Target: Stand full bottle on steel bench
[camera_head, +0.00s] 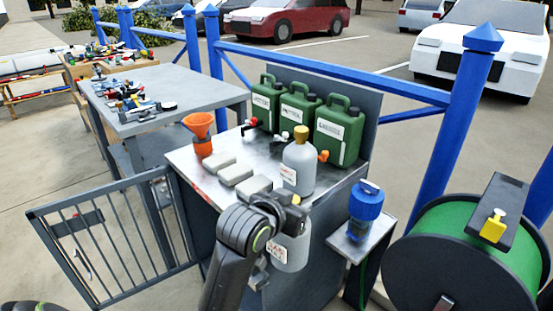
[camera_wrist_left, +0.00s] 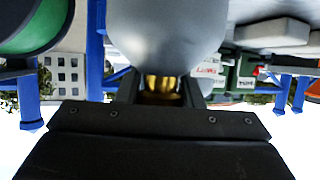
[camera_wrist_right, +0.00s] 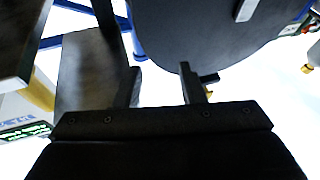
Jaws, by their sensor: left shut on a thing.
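The steel bench (camera_head: 235,206) stands mid-view with a shiny top. My left gripper (camera_head: 291,203) is shut on the cap end of a grey bottle (camera_head: 292,247) with a white and red label. The bottle hangs roughly upright before the bench's front side, its upper part partly hidden by the gripper. In the left wrist view, the bottle's rounded grey body (camera_wrist_left: 168,32) shows beyond the fingers, with its yellow cap between them. A second grey bottle (camera_head: 299,168) with a yellow cap stands on the bench. My right gripper (camera_wrist_right: 163,88) is open and empty.
Several green cans (camera_head: 298,108) line the bench's back. An orange funnel (camera_head: 199,126) and pale blocks (camera_head: 237,174) occupy its left and front. A blue-topped device (camera_head: 366,200) stands on a side shelf; a green hose reel (camera_head: 465,255) is at right. A barred gate (camera_head: 115,240) stands at left.

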